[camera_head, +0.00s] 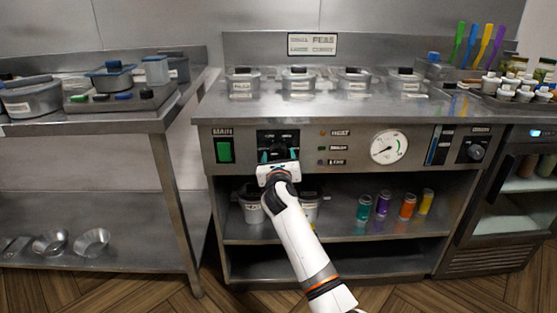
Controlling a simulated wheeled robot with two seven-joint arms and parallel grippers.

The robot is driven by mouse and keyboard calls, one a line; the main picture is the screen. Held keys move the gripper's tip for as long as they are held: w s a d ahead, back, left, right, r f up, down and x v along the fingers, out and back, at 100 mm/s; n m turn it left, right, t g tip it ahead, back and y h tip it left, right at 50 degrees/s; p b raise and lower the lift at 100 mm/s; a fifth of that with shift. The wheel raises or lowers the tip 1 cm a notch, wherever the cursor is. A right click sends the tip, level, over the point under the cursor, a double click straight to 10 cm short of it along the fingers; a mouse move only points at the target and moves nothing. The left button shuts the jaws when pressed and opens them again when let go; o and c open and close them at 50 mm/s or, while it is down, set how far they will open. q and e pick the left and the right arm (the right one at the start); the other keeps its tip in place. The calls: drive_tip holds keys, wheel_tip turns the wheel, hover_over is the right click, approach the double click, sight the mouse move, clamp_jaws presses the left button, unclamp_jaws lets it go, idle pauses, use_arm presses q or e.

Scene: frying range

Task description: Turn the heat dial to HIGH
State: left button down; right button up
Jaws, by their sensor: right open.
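My right gripper (278,157) is in front of a dark control panel (278,135) on the range's front, its teal fingertips apart on either side of the panel's lower part. A dark knob-like shape shows on this panel, mostly hidden behind the gripper; its setting cannot be read. I cannot tell whether the fingers touch it. A second round black knob (476,152) is at the right end of the front, its label too small to read. A HEAT label (340,133) stands beside a small lamp, right of the gripper. My left gripper is not in view.
A green MAIN switch (224,150) is left of the gripper, and a white round gauge (389,147) is to the right. Lidded containers (298,79) stand on the steel counter above. The shelf below holds white tubs (252,209) and several coloured jars (382,205).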

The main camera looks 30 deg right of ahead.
drive_tip(key=shift+w+d, duration=0.15)
drive_tip(key=shift+w, duration=0.05)
drive_tip(key=c, duration=1)
drive_tip(key=shift+o, duration=0.2)
